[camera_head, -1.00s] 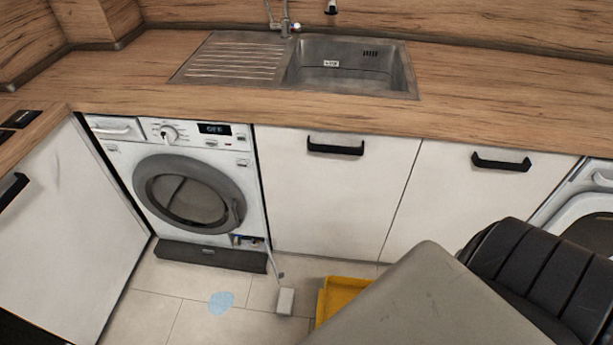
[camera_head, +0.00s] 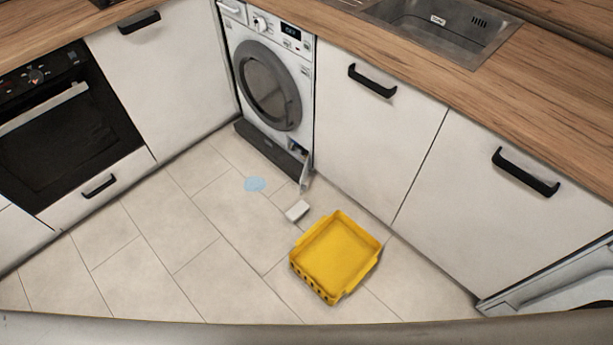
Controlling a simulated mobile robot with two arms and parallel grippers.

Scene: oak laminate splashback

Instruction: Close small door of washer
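The white washer (camera_head: 271,85) stands under the counter, left of the middle in the head view. Its round grey main door (camera_head: 268,86) looks shut. The small door (camera_head: 306,175) at the washer's lower right corner stands open, swung outward and seen nearly edge-on. Behind it the small opening (camera_head: 298,152) shows dark, with blue parts inside. Neither of my grippers is in view.
A yellow crate (camera_head: 291,262) lies on the floor in front of the washer, with a small white block (camera_head: 297,210) and a light blue puddle (camera_head: 255,184) nearby. An oven (camera_head: 75,128) is at left. The left floor is clear.

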